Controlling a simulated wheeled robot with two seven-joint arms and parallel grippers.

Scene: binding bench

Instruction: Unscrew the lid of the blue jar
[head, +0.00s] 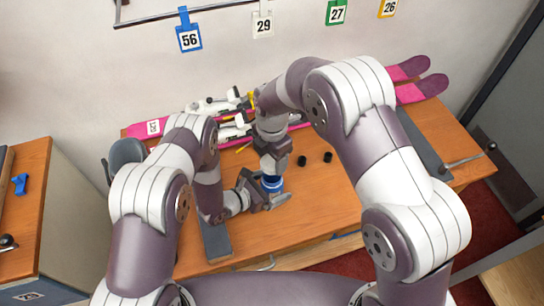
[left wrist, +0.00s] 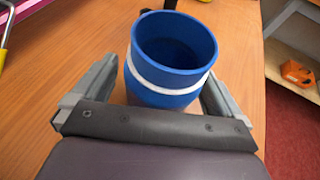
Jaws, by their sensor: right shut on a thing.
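The blue jar (head: 272,186) stands upright on the bench. In the left wrist view the jar (left wrist: 172,75) has an open mouth, an empty-looking inside and a white band below the rim; no lid is on it. My left gripper (head: 266,194) is low around the jar, one finger on each side. In the left wrist view a strip of bench shows between the left finger and the jar, so this gripper (left wrist: 160,95) looks open. My right gripper (head: 273,168) is above the jar, pointing down, shut on what seems the lid, which its fingers hide.
Pink skis (head: 410,93) with white bindings lie along the bench's back. Grey pads and a clamp handle (head: 470,160) are at the right. Bare bench (head: 320,205) lies right of the jar.

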